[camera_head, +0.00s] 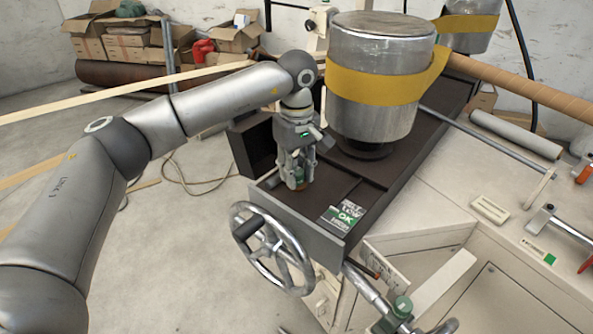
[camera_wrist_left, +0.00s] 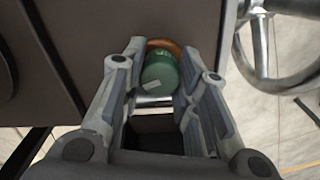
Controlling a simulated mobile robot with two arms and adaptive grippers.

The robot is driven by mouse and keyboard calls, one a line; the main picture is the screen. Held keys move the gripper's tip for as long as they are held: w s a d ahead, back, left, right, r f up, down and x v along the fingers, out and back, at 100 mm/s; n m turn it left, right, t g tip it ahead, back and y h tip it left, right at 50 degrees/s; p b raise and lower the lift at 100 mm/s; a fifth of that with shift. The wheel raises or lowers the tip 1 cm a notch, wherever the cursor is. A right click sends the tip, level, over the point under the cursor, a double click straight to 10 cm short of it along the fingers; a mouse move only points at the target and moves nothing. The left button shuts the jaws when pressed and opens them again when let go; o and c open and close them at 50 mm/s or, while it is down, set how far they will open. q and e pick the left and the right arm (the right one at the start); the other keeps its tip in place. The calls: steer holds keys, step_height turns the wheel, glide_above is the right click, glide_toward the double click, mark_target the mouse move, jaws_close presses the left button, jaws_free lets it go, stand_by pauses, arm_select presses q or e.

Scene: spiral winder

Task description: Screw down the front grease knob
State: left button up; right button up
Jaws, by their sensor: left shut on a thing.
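The front grease knob (camera_wrist_left: 160,72) is a small green cap with an orange-brown ring (camera_wrist_left: 165,45) at its base, in the left wrist view. It stands on the dark top of the machine. My left gripper (camera_head: 298,182) points down at the near left corner of that top, and its fingers are shut on the knob from both sides. In the head view the fingers hide most of the knob. My right gripper does not show.
A big metal drum (camera_head: 375,110) with a yellow band stands just right of my left gripper. A spoked handwheel (camera_head: 290,262) sits below the machine's front edge. A green and white label (camera_head: 343,216) lies on the dark top. A second green cap (camera_head: 403,305) is lower right.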

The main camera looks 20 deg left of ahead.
mark_target(296, 171)
arm_select(q)
steer(key=shift+m, duration=0.8)
steer(key=o, duration=1)
steer(key=shift+r, duration=0.1)
step_height(296, 171, up, 12)
stand_by(0.3)
